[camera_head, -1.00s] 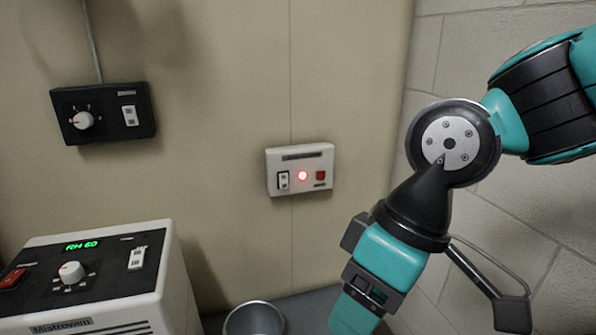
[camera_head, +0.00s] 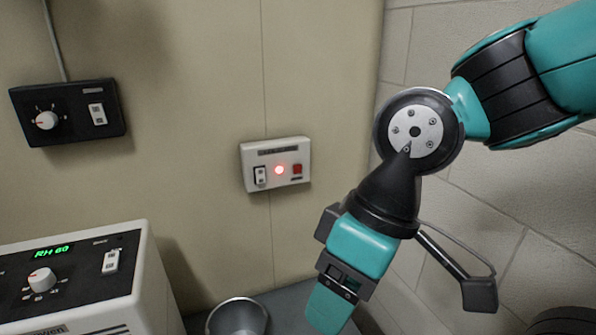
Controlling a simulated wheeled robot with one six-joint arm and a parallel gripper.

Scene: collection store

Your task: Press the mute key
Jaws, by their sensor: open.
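A white wall panel (camera_head: 275,148) in the middle of the view carries a white rocker switch (camera_head: 260,176), a lit red lamp (camera_head: 279,170) and a red square key (camera_head: 297,169). Its labels are too small to read, so I cannot tell which one is marked mute. My gripper (camera_head: 332,302) is below and to the right of the panel, pointing down, apart from it. It is open, with nothing seen in it. One finger hides most of the other, and the panel is not covered by my arm.
A black wall box (camera_head: 68,128) with a knob and rocker hangs at upper left. A white unit (camera_head: 125,310) with a green RH 60 display stands at lower left. A metal bin (camera_head: 237,318) is below the panel. A block wall (camera_head: 510,200) is close on the right.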

